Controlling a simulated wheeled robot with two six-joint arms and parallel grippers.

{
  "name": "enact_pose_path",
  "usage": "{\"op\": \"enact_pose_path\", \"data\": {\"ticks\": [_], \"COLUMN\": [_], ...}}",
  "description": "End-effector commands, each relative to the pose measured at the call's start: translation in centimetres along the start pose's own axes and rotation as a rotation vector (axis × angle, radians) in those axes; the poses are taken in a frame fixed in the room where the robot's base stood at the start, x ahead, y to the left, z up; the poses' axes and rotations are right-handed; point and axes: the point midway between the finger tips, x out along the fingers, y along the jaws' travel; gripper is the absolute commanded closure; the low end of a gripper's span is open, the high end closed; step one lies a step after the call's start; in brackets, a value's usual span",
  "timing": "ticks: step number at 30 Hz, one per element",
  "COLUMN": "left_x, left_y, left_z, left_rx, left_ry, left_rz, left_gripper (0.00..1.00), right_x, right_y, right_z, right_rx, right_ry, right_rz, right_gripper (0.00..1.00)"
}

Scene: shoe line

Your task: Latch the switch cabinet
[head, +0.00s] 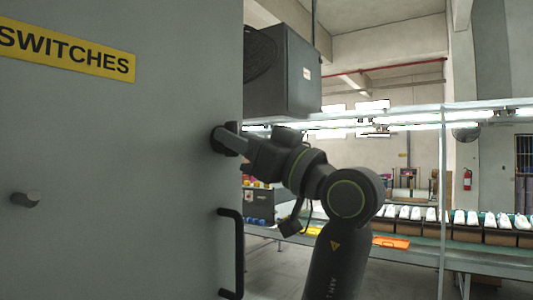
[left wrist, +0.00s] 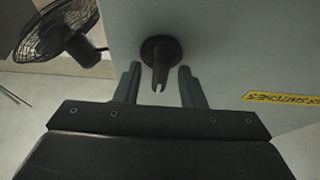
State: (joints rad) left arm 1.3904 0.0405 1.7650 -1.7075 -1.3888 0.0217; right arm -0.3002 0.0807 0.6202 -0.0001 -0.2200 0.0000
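The grey switch cabinet (head: 120,170) fills the left of the head view, with a yellow SWITCHES label (head: 68,52). A dark latch (left wrist: 159,52) with a round base and a short, notched lever stands out from the cabinet face in the left wrist view. My left gripper (left wrist: 159,72) is open, with one finger on each side of the lever and visible gaps between. In the head view my left gripper (head: 233,138) is at the cabinet's right edge and covers most of the latch. My right gripper is not in view.
A dark bar handle (head: 238,255) is lower on the cabinet edge, and a round knob (head: 26,199) is at left. A dark fan unit (head: 285,70) hangs above my arm. Behind, a line of white shoes (head: 470,218) and an orange tray (head: 391,242) sit to the right.

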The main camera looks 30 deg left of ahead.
Motion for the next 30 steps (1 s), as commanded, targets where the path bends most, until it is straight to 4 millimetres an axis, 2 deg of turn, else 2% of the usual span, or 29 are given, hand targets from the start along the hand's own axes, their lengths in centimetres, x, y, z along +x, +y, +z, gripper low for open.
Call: {"op": "enact_pose_path", "data": {"ticks": [5,15,21,24,30], "left_x": [-2.7,-11.0,-14.9,-16.1,-17.1], "left_y": [0.1,0.1,0.0,0.0,0.0], "left_z": [0.4,0.5,0.3,0.2,0.1], "left_rx": [0.000,0.001,-0.001,0.000,-0.001], "left_ry": [-0.001,0.001,0.002,0.001,0.000], "left_rz": [0.005,0.006,0.003,0.002,0.000], "left_gripper": [0.64,0.64,0.64,0.64,0.64], "right_x": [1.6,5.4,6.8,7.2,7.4], "right_y": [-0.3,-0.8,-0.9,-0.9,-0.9], "right_z": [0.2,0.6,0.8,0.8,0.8], "right_rx": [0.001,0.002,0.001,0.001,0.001], "right_ry": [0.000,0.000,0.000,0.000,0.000], "right_rz": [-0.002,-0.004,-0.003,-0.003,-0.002], "right_gripper": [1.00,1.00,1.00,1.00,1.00]}}
